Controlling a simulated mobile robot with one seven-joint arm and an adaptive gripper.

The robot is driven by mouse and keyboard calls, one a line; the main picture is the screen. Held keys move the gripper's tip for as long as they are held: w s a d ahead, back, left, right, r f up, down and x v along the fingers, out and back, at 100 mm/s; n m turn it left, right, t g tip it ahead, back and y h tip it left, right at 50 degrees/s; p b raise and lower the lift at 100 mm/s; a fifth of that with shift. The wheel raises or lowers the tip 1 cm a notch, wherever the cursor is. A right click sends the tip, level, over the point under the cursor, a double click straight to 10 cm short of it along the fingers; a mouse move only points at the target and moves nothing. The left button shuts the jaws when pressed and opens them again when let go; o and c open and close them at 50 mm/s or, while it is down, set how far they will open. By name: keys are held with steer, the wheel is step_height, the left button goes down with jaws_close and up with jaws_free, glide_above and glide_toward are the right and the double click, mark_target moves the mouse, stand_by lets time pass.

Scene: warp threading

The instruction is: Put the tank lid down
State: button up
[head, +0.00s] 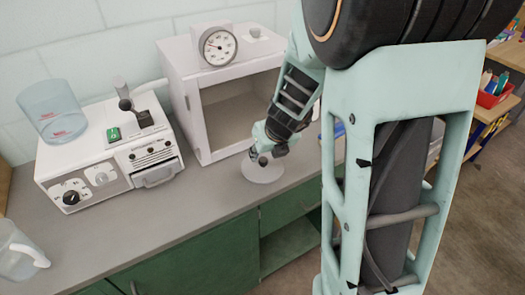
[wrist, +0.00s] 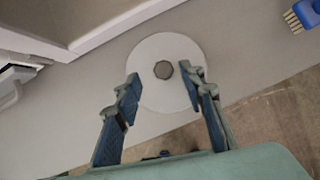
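The tank lid is a flat white disc with a dark grey knob. It appears to lie flat on the grey counter in front of the white open-fronted box; it shows in the head view (head: 262,173) and the wrist view (wrist: 150,98). My gripper (wrist: 159,73) is open, with its blue-padded fingers on either side of the knob in the picture and a visible gap to each. In the head view my gripper (head: 271,143) is just above the lid and hides part of it.
A clear jug (head: 18,255) is at the front left. A blue brush (wrist: 302,15) lies at the wrist view's top right. Counter between is clear.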

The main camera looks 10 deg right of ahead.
steer(key=p+v, duration=0.4)
steer(key=v, duration=0.3)
stand_by(0.4)
